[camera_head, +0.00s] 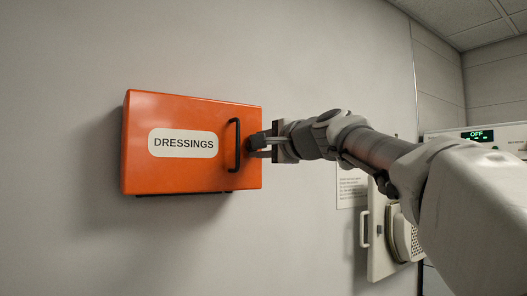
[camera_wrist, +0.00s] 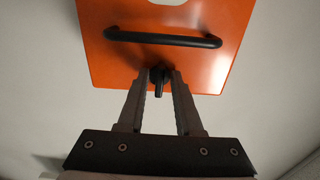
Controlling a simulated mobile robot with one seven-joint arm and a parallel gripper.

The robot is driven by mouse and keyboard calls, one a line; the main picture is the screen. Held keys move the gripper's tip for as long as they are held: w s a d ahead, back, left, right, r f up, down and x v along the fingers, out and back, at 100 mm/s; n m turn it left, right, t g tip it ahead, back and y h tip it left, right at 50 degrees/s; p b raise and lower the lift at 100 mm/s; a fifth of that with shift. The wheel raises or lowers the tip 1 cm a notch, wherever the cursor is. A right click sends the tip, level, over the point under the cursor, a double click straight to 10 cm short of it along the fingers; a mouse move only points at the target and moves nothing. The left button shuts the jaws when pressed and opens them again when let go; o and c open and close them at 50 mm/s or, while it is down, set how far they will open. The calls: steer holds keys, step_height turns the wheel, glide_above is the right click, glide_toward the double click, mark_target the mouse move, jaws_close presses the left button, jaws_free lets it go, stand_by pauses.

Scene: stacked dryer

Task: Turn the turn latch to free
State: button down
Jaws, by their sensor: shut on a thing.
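An orange wall box (camera_head: 170,175) labelled DRESSINGS carries a black bar handle (camera_head: 234,145) near its right edge. The turn latch (camera_wrist: 158,82) is a small black knob with a short lever, beside the handle near the box's edge in the wrist view. My gripper (camera_wrist: 161,88) is shut on the turn latch, with one finger on each side of the lever. In the head view my gripper (camera_head: 259,147) reaches the box's front from the right. There the fingers largely hide the latch. The box door lies flat against its body.
A white panel with a handle (camera_head: 364,229) and a printed notice (camera_head: 350,187) are on the right, partly behind my arm. A white appliance with a green OFF display (camera_head: 478,135) stands at the far right. The wall left of and below the box is bare.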

stand_by(0.3)
steer(key=c, duration=0.9)
jaws_free()
steer(key=b+v, duration=0.3)
steer(key=v, duration=1.4)
steer(key=shift+s+d, duration=0.15)
steer(key=shift+d, duration=0.05)
steer(key=shift+f, duration=0.1)
